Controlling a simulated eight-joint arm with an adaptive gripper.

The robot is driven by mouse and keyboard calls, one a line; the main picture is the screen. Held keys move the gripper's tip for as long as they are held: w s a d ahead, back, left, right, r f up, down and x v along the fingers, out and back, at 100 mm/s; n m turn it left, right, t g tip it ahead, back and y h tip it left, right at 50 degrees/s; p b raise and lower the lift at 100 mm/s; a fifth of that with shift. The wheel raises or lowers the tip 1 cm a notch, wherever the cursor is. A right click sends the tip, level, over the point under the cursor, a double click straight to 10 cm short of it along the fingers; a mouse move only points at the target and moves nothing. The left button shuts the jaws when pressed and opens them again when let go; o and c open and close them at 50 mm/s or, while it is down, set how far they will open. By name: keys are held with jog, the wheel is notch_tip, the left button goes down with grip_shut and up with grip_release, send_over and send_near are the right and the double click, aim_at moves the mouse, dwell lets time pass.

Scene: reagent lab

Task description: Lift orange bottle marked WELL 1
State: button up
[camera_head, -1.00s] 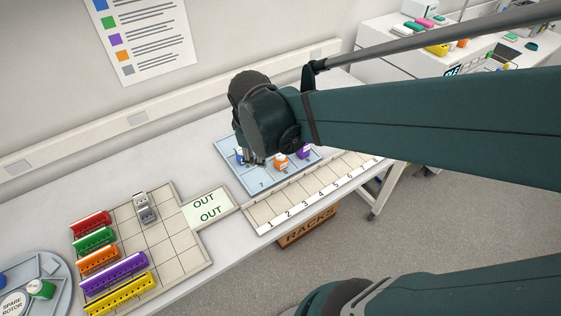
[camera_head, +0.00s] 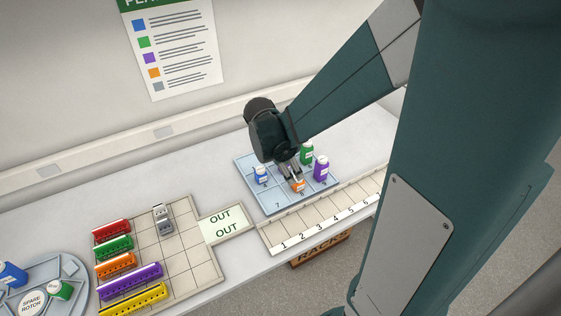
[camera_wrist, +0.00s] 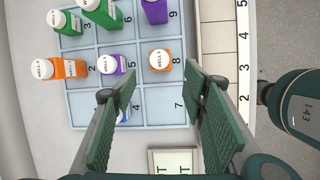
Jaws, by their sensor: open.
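An orange bottle (camera_wrist: 160,68) with a white cap stands upright in cell 8 of the pale blue grid tray (camera_wrist: 165,100). Its cap appears to read WELL 1, in small lettering. It also shows in the head view (camera_head: 298,186), partly hidden by my gripper (camera_head: 293,172). A second orange bottle (camera_wrist: 72,68) stands near cell 2 in the wrist view; its cap number is hard to read. In the wrist view my gripper (camera_wrist: 160,76) is open and empty. Its fingertips lie to either side of the cell 8 bottle in the picture, with no visible contact.
A purple bottle (camera_head: 321,169), a green bottle (camera_head: 307,153) and a blue bottle (camera_head: 261,175) stand around the orange one. A numbered strip (camera_head: 315,227) runs in front of the tray. Coloured racks (camera_head: 130,278) lie at left. Cell 7 looks empty.

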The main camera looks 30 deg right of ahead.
aim_at(298, 182)
jog(key=shift+w+d+f+n+g, duration=0.25)
jog(key=shift+d+f+n+g, duration=0.15)
jog(key=shift+d+f+n, duration=0.45)
jog(key=shift+a+f, duration=0.1)
jog(key=shift+f, duration=0.1)
jog(key=shift+x, duration=1.2)
jog(key=shift+f, duration=0.15)
jog(key=shift+x, duration=2.45)
jog(key=shift+c, duration=0.4)
jog(key=c, duration=0.9)
